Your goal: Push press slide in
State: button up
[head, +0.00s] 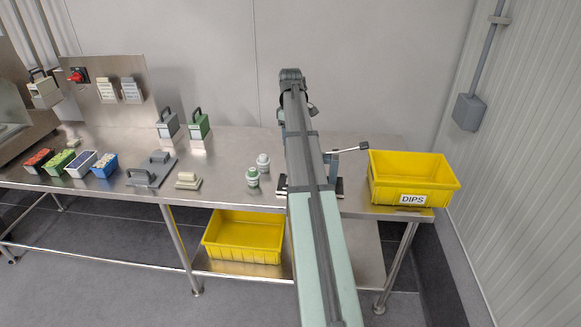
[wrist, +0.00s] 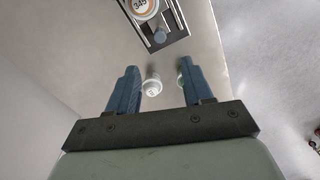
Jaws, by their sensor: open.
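A grey flat fixture (head: 152,172) with a block on it and a bar handle at its front left lies on the steel table; it looks like the press slide, but I cannot be sure. Another dark fixture (head: 335,187) with a lever (head: 350,149) sits partly hidden behind my arm. In the wrist view, a dark-framed fixture (wrist: 178,40) with a round dial and a blue-grey knob (wrist: 160,36) lies beyond my fingertips. My gripper (wrist: 159,68) is open and empty, above the table and apart from both fixtures. In the head view my arm hides its fingers.
Two small bottles (head: 252,177) (head: 263,163) stand left of my arm. A yellow DIPS bin (head: 410,190) sits at the table's right end. Filled tubs (head: 104,166) and handled blocks (head: 199,126) stand on the left. Another yellow bin (head: 244,237) is below.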

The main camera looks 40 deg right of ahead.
jog(key=shift+n, duration=0.7)
notch_tip(320, 180, down, 14)
jog(key=shift+r, duration=0.1)
jog(key=shift+c, duration=0.5)
grip_shut()
